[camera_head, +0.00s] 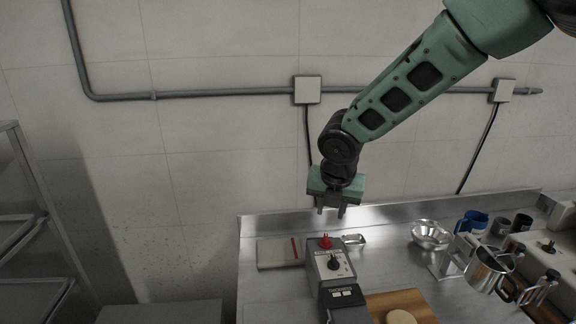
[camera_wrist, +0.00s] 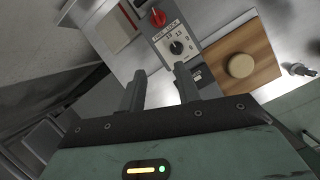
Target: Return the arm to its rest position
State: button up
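My green arm reaches down from the upper right in the head view. My gripper (camera_head: 331,209) hangs above the back of the steel counter (camera_head: 385,246), pointing down. It also shows in the wrist view (camera_wrist: 161,90), where its two dark fingers stand apart with nothing between them. In the head view it is clear of the grey control box (camera_head: 333,263) with a red knob (camera_head: 325,242) and a black dial, which stands below it.
A wooden board (camera_head: 417,303) with a round pale piece (camera_head: 400,317) lies right of the box. A cloth or book (camera_head: 279,253) lies left. A rack (camera_head: 30,235) stands far left.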

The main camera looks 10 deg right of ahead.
jog(key=s+a+r+m+g, duration=0.1)
jog(key=s+m+g, duration=0.1)
jog(key=s+m, duration=1)
jog(key=s+a+r+m+g+y, duration=0.1)
jog(key=s+a+m+g, duration=0.1)
jog(key=s+m, duration=0.9)
jog(key=s, duration=0.9)
jog(key=shift+m+b, duration=0.35)
jog(key=shift+m, duration=0.05)
jog(key=shift+a, duration=0.1)
